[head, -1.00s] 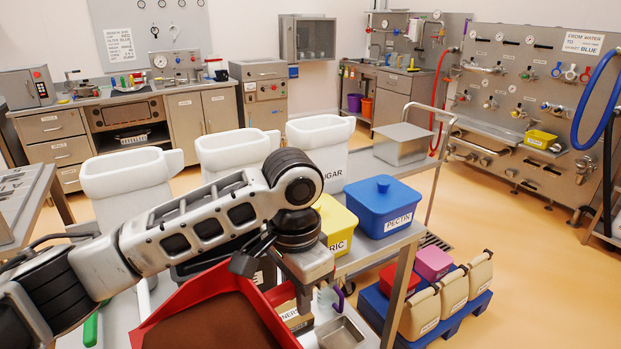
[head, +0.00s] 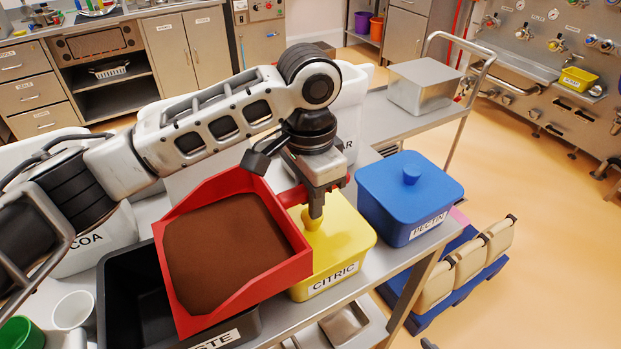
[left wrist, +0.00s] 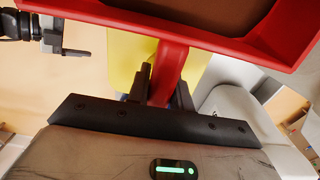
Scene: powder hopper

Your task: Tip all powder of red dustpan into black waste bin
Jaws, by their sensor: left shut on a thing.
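The red dustpan (head: 300,262) is full of brown powder (head: 225,250), which lies level and fills most of the pan. My left gripper (head: 316,205) is shut on the dustpan's red handle, at the pan's right side. The left wrist view shows the red handle (left wrist: 170,72) between the two dark fingers (left wrist: 165,88). The pan is held above the black waste bin (head: 118,290) and covers much of it. Only the bin's left part and its front label, ending in "STE", show.
A yellow CITRIC tub (head: 350,240) stands right beside the pan, under my gripper. A blue PECTIN tub (head: 400,205) stands further right.

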